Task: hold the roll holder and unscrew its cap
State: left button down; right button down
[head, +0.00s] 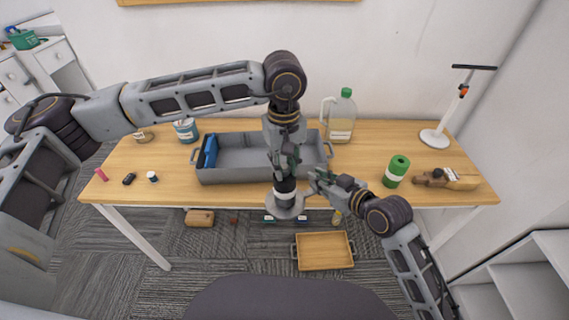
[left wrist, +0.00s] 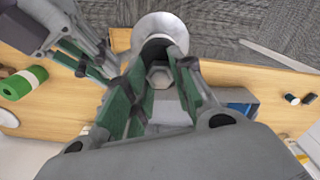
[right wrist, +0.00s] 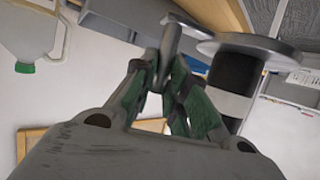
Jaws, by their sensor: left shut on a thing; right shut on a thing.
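The roll holder (head: 286,208), with a silver disc and a black-and-white body, hangs disc-down beyond the table's front edge. My left gripper (head: 286,176) comes down from above and is shut on its upper end. In the left wrist view a grey hexagonal cap (left wrist: 160,77) shows between the fingers, in front of the dark body and disc. My right gripper (head: 314,181) is at the holder's right side. In the right wrist view its fingers are shut on a grey rod (right wrist: 171,45) beside the disc (right wrist: 250,48); the rod appears to belong to the holder. The fingers partly hide the body.
A grey open crate (head: 235,172) stands behind the grippers. A jug (head: 341,118), a green roll (head: 396,171) and a brush (head: 450,179) are on the right. Cans and small items lie left. A wooden tray (head: 324,234) is below, on the carpet.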

pick_arm(q)
jog(key=n, duration=1.1)
jog(key=shift+n, duration=0.4)
jog(key=n, duration=1.1)
jog(key=shift+n, duration=0.3)
jog(key=n, duration=0.4)
jog(key=shift+r+n, duration=0.1)
jog(key=shift+n, duration=0.3)
jog(key=n, duration=0.3)
jog(key=shift+n, duration=0.4)
jog(key=n, duration=0.4)
jog(key=shift+n, duration=0.3)
jog(key=n, duration=0.4)
